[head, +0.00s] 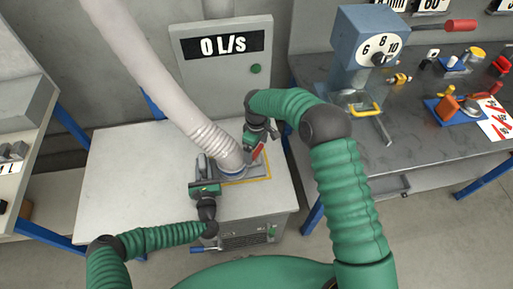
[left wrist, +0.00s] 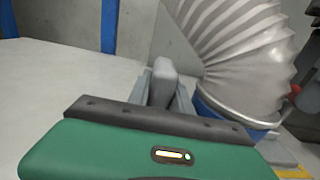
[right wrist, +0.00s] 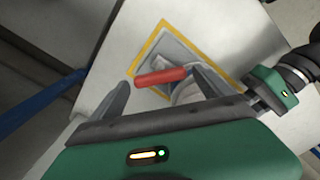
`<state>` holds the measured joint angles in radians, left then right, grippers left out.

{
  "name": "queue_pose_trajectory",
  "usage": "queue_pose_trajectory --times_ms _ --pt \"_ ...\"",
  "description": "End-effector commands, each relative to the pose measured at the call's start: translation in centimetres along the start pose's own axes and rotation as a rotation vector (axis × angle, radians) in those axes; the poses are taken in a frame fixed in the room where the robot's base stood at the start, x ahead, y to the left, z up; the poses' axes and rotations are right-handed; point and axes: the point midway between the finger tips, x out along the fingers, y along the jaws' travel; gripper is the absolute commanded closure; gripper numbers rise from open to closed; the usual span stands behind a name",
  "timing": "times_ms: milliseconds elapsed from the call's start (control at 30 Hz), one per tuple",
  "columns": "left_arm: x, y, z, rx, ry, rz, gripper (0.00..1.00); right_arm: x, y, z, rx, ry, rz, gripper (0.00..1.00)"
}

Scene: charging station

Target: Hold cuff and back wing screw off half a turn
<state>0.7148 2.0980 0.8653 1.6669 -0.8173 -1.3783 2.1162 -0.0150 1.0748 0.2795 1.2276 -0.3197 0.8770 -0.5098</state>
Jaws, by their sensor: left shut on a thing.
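A pale ribbed hose (head: 150,75) comes down to a cuff with a blue band (head: 232,172) on the bench; the band also shows in the left wrist view (left wrist: 225,112). My left gripper (head: 204,166) is shut on a grey lug (left wrist: 163,78) beside the hose end. The red wing screw (head: 258,150) is on the right side of the cuff. My right gripper (right wrist: 160,82) is open, its fingers spread toward the two ends of the red wing (right wrist: 161,76). I cannot tell whether they touch it.
A yellow-outlined plate (head: 262,180) lies under the cuff on the pale bench top (head: 130,165). A grey cabinet reading 0 L/s (head: 225,75) stands behind. A blue dial machine (head: 365,45) and small parts occupy the right-hand table (head: 420,120). The bench's left part is clear.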

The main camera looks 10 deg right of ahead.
Motion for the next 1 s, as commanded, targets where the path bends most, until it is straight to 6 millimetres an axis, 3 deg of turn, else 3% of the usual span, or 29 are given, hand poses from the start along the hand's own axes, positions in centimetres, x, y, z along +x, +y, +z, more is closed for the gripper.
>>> queue_pose_trajectory --times_ms 367,800,1000 --pt "0.0 0.1 0.0 -0.001 0.001 0.002 1.0 -0.5 0.0 0.1 0.001 -0.002 0.0 0.05" --pt "0.0 0.1 0.0 -0.001 0.0 0.003 1.0 -10.3 0.1 -0.1 0.001 0.0 0.001 0.05" --pt "0.1 0.1 0.0 -0.001 0.0 0.003 1.0 -11.8 0.1 -0.1 0.0 -0.002 -0.001 0.05"
